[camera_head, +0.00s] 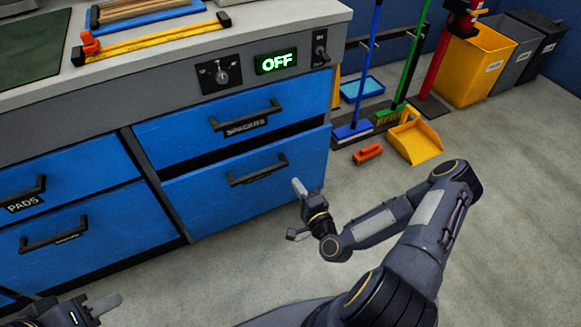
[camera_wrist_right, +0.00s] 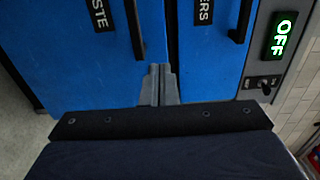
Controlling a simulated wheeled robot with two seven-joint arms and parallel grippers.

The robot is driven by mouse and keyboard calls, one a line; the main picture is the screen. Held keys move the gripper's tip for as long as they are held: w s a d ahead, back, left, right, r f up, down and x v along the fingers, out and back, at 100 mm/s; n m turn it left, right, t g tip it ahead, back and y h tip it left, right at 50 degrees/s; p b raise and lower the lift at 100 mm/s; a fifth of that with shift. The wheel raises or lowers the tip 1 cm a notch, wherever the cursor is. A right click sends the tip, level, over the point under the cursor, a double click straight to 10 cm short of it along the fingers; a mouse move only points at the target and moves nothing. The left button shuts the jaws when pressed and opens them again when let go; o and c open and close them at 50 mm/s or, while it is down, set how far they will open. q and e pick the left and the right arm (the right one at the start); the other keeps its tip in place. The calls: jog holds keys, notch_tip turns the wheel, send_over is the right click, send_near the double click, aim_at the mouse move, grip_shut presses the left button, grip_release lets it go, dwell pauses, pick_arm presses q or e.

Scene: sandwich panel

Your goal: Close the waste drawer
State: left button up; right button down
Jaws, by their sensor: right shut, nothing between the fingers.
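The waste drawer (camera_head: 225,195) is the blue lower drawer under the spacers drawer (camera_head: 190,132). Its front stands slightly forward, with a dark gap along its top edge. It has a dark bar handle (camera_head: 258,174). In the right wrist view the waste drawer (camera_wrist_right: 80,60) shows its label ending in "STE". My right gripper (camera_head: 298,184) is shut and empty at the right end of the drawer front. Its closed fingertips also show in the right wrist view (camera_wrist_right: 159,70); I cannot tell whether they touch the front. My left gripper (camera_head: 108,303) is partly visible at bottom left.
A counter (camera_head: 270,18) with a yellow clamp bar is above the drawers. A lit "OFF" panel (camera_head: 276,62) and a switch are on the cabinet. Brooms, a yellow dustpan (camera_head: 415,140), a red brush (camera_head: 368,154) and bins stand at the back right. The floor (camera_head: 520,220) at right is clear.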

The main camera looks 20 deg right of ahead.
aim_at(275, 148)
jog(key=w, duration=0.4)
jog(key=w+b, duration=0.1)
jog(key=w, duration=0.4)
jog(key=w+b, duration=0.1)
jog(key=w, duration=0.3)
jog(key=shift+w+a, duration=0.2)
jog(key=shift+a, duration=0.05)
jog(key=shift+w+f+b, duration=0.1)
jog(key=shift+w+b, duration=0.2)
jog(key=shift+b, duration=0.05)
jog(key=w+b, duration=0.1)
jog(key=w, duration=0.3)
jog(key=shift+a, duration=0.1)
jog(key=shift+r, duration=0.3)
jog(key=shift+w, duration=0.1)
jog(key=shift+b, duration=0.3)
